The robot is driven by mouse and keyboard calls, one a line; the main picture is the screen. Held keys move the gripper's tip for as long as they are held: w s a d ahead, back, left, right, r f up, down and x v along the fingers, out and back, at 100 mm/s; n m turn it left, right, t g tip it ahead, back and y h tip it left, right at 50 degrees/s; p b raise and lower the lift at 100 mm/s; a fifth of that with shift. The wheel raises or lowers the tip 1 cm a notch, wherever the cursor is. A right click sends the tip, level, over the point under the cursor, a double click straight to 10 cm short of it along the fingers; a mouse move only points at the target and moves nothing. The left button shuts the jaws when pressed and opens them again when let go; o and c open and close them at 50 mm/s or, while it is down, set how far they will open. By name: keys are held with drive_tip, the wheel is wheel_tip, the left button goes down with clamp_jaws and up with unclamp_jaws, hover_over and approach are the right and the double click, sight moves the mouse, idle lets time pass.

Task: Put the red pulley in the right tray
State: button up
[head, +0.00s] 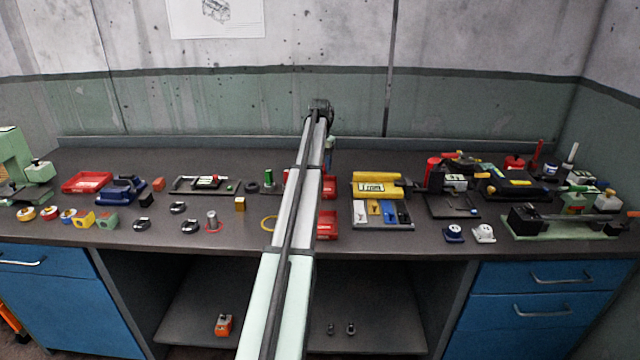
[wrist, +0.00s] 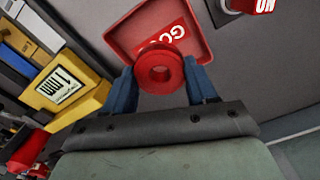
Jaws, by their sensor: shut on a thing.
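The red pulley (wrist: 160,58), a round ring with a central hole, is between the two blue fingers of my gripper (wrist: 160,78) in the wrist view. The gripper is shut on it.
A yellow block-like device (head: 376,186) and a tray of coloured parts (head: 383,223) stand right of the red trays. Another red tray (head: 87,182) is far left. Small parts, including dark rings (head: 190,226), lie left of my arm. Bare bench shows around the red trays.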

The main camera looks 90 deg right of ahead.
drive_tip(key=shift+f, duration=3.6)
drive_tip(key=shift+f, duration=0.1)
drive_tip(key=o, duration=1.3)
wheel_tip(320, 180, up, 12)
drive_tip(key=shift+r, duration=0.15)
